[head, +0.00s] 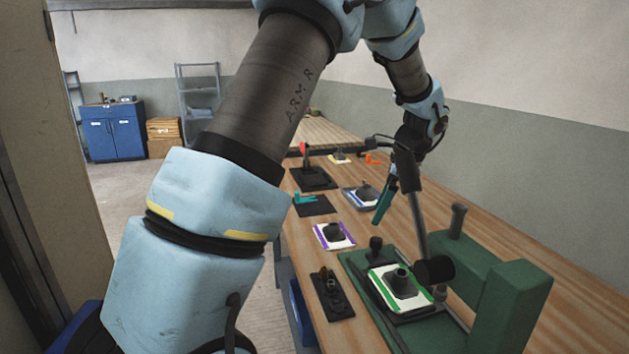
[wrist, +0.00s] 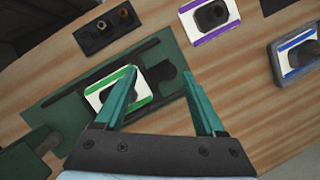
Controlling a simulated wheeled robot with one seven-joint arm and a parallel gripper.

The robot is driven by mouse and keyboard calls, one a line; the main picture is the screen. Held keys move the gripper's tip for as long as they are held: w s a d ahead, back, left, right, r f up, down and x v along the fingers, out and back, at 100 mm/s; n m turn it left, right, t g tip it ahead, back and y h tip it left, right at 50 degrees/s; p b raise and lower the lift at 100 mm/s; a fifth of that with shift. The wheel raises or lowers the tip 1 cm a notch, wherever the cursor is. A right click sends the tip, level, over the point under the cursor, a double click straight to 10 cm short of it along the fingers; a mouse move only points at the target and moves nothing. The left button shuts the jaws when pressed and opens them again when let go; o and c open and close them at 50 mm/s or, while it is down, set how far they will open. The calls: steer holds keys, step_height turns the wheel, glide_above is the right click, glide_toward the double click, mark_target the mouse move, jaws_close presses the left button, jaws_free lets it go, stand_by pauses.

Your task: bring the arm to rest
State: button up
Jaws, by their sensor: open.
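My gripper (wrist: 158,95) is open in the wrist view, its two teal fingers spread with nothing between them. In the head view my gripper (head: 384,203) hangs above the wooden bench, with one teal finger clearly visible. My arm reaches over the bench from the left. Below and in front of the gripper, a green-edged white plate with a dark moulded piece (head: 401,283) sits in the green press-like fixture (head: 515,300). In the wrist view the left finger covers part of this green-edged plate (wrist: 104,95).
A purple-edged plate (head: 333,236) and a blue-edged plate (head: 361,196) lie farther along the bench (head: 440,190). A black block with round fittings (head: 330,294) lies by the near edge. A dark stand with a red knob (head: 304,149) stands farther back. The fixture's upright rod rises near my gripper.

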steer(key=s+a+n+h, duration=0.1)
steer(key=s+a+n, duration=0.3)
steer(key=a+n, duration=0.3)
steer(key=s+a+f+n+h, duration=0.1)
steer(key=s+a+n, duration=0.3)
steer(key=a+n, duration=0.3)
steer(key=s+a+f+n+h, duration=0.1)
steer(key=s+a+n, duration=0.4)
steer(key=a, duration=0.8)
steer(key=shift+n, duration=1.1)
steer(key=shift+a+f, duration=0.1)
